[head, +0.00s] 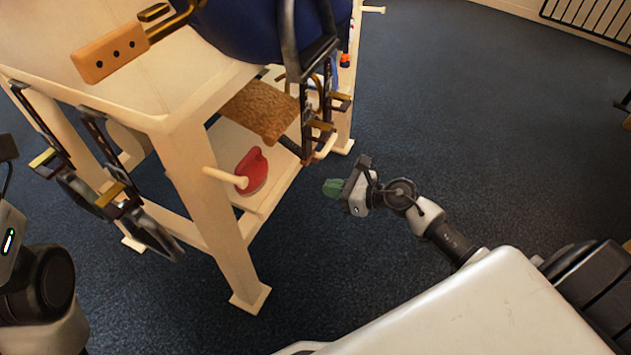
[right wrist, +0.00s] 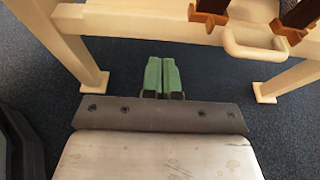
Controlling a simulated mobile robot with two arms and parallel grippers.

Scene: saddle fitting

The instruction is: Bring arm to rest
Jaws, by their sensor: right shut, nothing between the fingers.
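My right gripper (head: 332,188) hangs over the dark floor, to the right of the wooden stand, with its green fingers pointing left. In the right wrist view its two green fingers (right wrist: 161,78) lie side by side, closed, with nothing between them. The gripper is apart from the stand and touches nothing that I can see. My left arm shows at the left edge of the head view, but its gripper fingers are out of the picture.
The wooden stand (head: 220,215) holds a blue saddle piece (head: 260,30), hanging straps with buckles (head: 110,180), a brown brush-like block (head: 262,108) and a red object (head: 252,170) on its lower shelf. The floor (head: 480,130) right of my right gripper is clear.

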